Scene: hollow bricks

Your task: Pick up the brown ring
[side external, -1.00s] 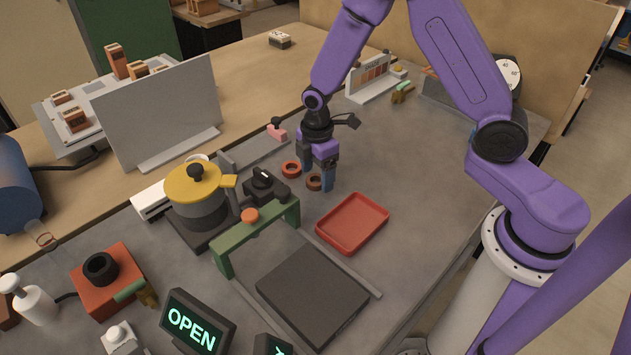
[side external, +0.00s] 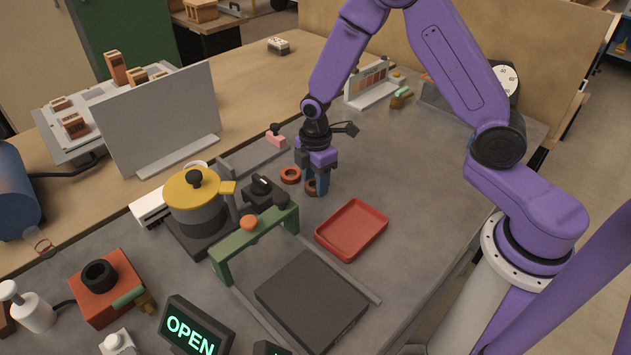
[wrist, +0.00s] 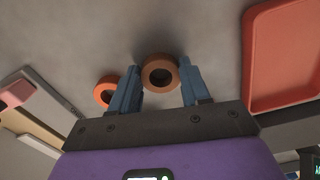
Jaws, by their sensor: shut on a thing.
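The brown ring (side external: 309,187) is at the gripper's fingertips in the side view, partly hidden by a finger. In the wrist view the brown ring (wrist: 160,60) sits between the two blue fingers, with its hole facing the camera. My gripper (side external: 314,188) points down and is shut on the ring, with one finger on each side of it. The gripper's fingers also show in the wrist view (wrist: 160,75). The ring is at or very close to the grey table top; I cannot tell whether there is a gap beneath it.
An orange-red ring (side external: 290,175) lies close beside the gripper; it also shows in the wrist view (wrist: 98,94). A red tray (side external: 327,246) is to the right and front. A black knob unit (side external: 262,192), a green arch (side external: 222,262) and a yellow-lidded pot (side external: 190,218) stand to the left.

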